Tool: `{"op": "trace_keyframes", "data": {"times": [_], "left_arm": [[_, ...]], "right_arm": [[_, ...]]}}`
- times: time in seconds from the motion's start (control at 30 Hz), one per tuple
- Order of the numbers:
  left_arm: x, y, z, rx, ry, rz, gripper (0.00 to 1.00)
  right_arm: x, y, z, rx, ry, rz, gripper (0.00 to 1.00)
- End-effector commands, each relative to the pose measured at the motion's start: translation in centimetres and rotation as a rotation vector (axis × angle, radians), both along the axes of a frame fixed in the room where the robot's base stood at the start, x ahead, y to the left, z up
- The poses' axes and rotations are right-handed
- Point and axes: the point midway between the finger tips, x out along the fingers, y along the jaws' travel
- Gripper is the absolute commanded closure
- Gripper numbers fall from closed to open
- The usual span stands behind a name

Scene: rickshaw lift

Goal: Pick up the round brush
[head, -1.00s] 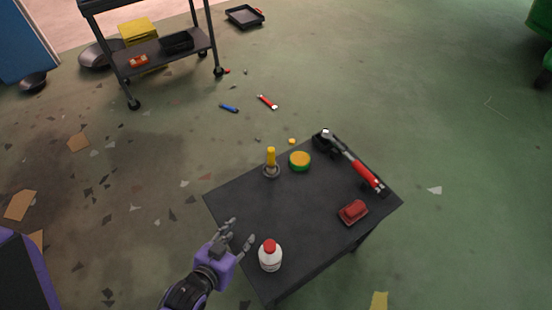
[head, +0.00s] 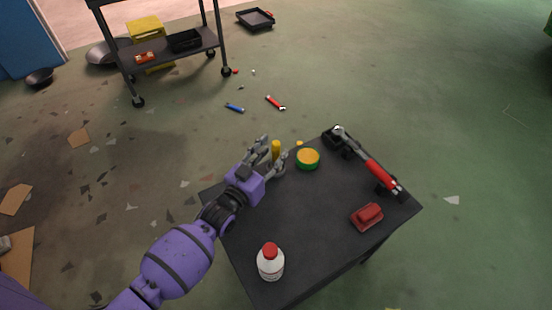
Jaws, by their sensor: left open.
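The round brush (head: 276,149) has an upright yellow handle and stands near the far left edge of the dark table (head: 300,220). In the head view, my left gripper (head: 272,154) is open, with its fingers on either side of the handle. The fingers and palm hide the brush's lower part, and I cannot tell whether they touch it. My right gripper is not in view.
A green and yellow round tin (head: 307,159) stands just right of my left gripper. A red-handled tool (head: 368,165) lies at the table's right side, near a red brush-like block (head: 367,216). A white bottle with a red cap (head: 271,263) stands at the near edge.

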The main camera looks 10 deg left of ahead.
Motion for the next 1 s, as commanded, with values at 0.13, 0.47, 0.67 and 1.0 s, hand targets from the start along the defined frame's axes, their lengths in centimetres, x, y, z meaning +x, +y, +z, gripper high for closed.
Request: {"op": "trace_keyframes", "data": {"times": [0.13,0.47,0.67,1.0], "left_arm": [[1.9,-0.6,-0.1,0.0,0.0,0.0,0.57],[2.3,-0.7,-0.1,0.001,0.002,0.0,0.61],[2.2,-0.7,-0.1,0.001,0.002,0.0,0.87],[2.2,-0.7,-0.1,0.0,0.001,0.0,1.0]], "right_arm": [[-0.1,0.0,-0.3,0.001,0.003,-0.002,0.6],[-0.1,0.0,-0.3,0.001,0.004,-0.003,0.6],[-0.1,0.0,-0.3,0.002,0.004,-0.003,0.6],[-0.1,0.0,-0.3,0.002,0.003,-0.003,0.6]]}}
